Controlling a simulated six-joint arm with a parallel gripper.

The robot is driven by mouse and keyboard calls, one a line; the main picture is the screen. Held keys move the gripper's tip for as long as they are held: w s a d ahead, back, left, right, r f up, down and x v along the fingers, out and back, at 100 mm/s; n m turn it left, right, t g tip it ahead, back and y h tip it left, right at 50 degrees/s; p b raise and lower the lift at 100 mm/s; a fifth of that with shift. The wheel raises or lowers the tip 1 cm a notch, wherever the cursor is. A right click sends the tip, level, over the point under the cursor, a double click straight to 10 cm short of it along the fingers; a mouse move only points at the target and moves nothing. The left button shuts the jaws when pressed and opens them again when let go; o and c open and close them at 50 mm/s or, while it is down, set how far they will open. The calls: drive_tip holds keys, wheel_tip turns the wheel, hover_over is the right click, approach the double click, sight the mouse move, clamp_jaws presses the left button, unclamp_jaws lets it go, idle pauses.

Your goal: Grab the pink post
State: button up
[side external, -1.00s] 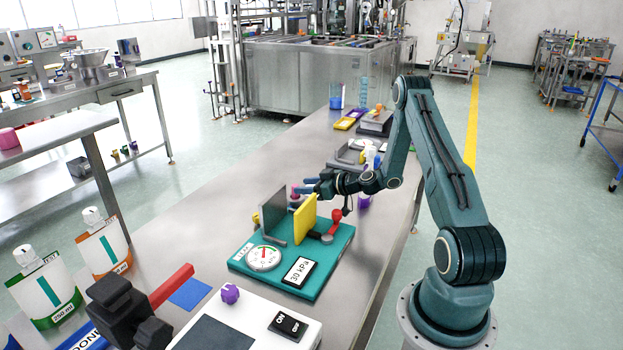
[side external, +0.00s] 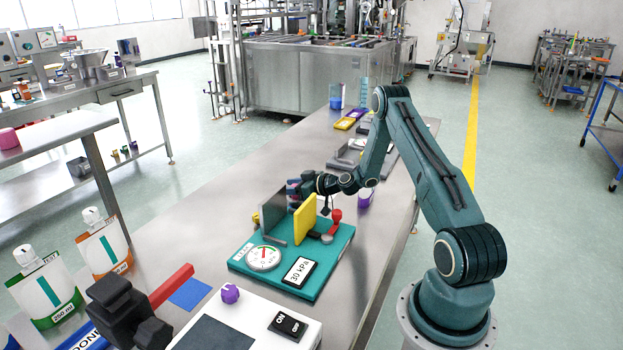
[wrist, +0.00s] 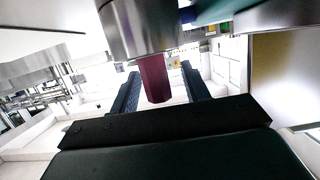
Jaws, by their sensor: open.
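The pink post (wrist: 154,80) shows dark pink in the wrist view, hanging below a shiny metal cylinder (wrist: 140,25). It appears between the two dark fingers of my gripper (wrist: 160,70), with a gap on each side. The fingers are open, and I see no contact with the post. In the side external view my gripper (side external: 291,186) is low over the table, just behind the grey plate of the teal press. The post is mostly hidden there by the gripper and the plate.
The teal base (side external: 318,283) carries an upright grey plate (side external: 273,215), a yellow plate (side external: 305,217), a gauge (side external: 263,257) and a red-knobbed lever (side external: 335,216) close to my gripper. Grey trays (side external: 350,155) stand behind.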

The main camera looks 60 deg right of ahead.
idle(0.3)
clamp_jaws()
drive_tip(key=shift+r, duration=0.15)
wheel_tip(320, 180, up, 20)
idle(1.0)
idle(0.4)
